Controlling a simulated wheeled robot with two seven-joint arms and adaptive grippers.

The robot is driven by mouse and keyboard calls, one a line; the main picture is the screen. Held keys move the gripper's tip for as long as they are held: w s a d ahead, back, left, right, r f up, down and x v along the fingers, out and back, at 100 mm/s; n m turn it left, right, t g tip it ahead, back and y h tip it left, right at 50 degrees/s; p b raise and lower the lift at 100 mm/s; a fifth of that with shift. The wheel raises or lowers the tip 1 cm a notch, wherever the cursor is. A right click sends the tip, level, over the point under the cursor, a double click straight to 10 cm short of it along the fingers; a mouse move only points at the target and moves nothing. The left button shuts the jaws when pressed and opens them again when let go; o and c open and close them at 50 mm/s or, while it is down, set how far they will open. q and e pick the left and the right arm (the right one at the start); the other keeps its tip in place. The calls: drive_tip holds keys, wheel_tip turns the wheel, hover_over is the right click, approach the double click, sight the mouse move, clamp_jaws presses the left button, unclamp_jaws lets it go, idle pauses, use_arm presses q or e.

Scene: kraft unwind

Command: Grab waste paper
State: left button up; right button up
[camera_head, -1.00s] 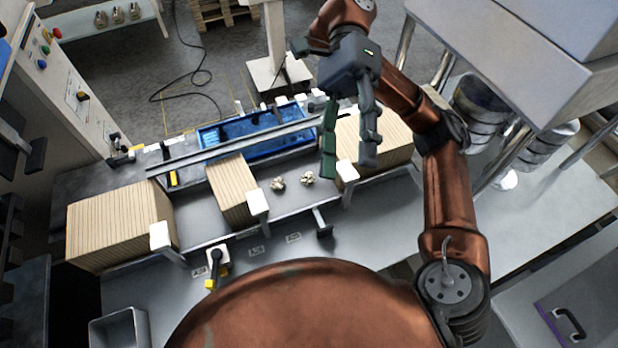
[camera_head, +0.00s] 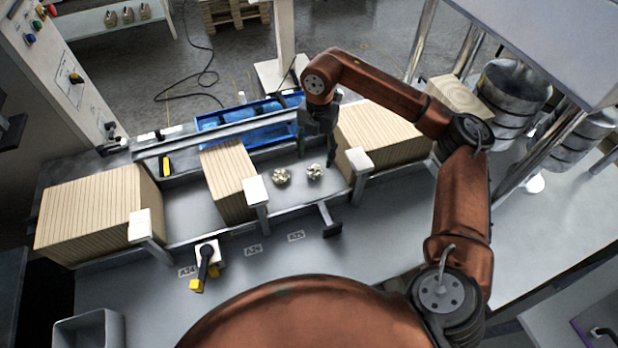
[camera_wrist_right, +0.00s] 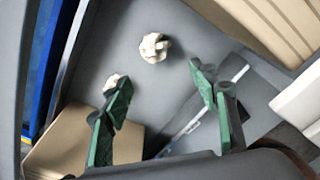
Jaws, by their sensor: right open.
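Two crumpled balls of waste paper lie on the grey surface between two kraft stacks. In the head view the left ball (camera_head: 281,176) and the right ball (camera_head: 315,171) lie side by side, a little apart. My right gripper (camera_head: 317,160) points down just above and beside the right ball. In the right wrist view one ball (camera_wrist_right: 154,47) lies in the open beyond the fingers. The other ball (camera_wrist_right: 113,84) is partly hidden behind the left green finger. The right gripper (camera_wrist_right: 158,105) is open, with nothing between its fingers. My left gripper is not in view.
A kraft stack (camera_head: 228,178) stands left of the balls and a larger one (camera_head: 385,135) right of them. White-capped posts (camera_head: 257,190) stand along the front. A blue tray (camera_head: 222,133) and a metal rail (camera_head: 190,148) lie behind.

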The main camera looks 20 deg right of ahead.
sight(315, 167)
drive_tip(key=shift+w+d+f+m, duration=0.4)
drive_tip(key=shift+d+f+m, duration=0.1)
drive_tip(key=shift+d+f, duration=0.15)
drive_tip(key=shift+w+d+f+h, duration=0.1)
drive_tip(key=shift+f+h, duration=0.2)
drive_tip(key=shift+f, duration=0.05)
wheel_tip(315, 167, down, 2)
drive_tip(key=shift+f+p, duration=0.1)
drive_tip(key=shift+p, duration=0.3)
drive_tip(key=f+p, duration=0.1)
drive_tip(key=f, duration=0.1)
drive_tip(key=a+f, duration=0.1)
drive_tip(key=f, duration=0.1)
drive_tip(key=shift+w+f+p, duration=0.1)
drive_tip(key=shift+w+p, duration=0.1)
drive_tip(key=shift+p, duration=0.2)
drive_tip(key=shift+d+f, duration=0.1)
drive_tip(key=shift+f, duration=0.2)
drive_tip(key=shift+c, duration=0.7)
drive_tip(key=c, duration=0.7)
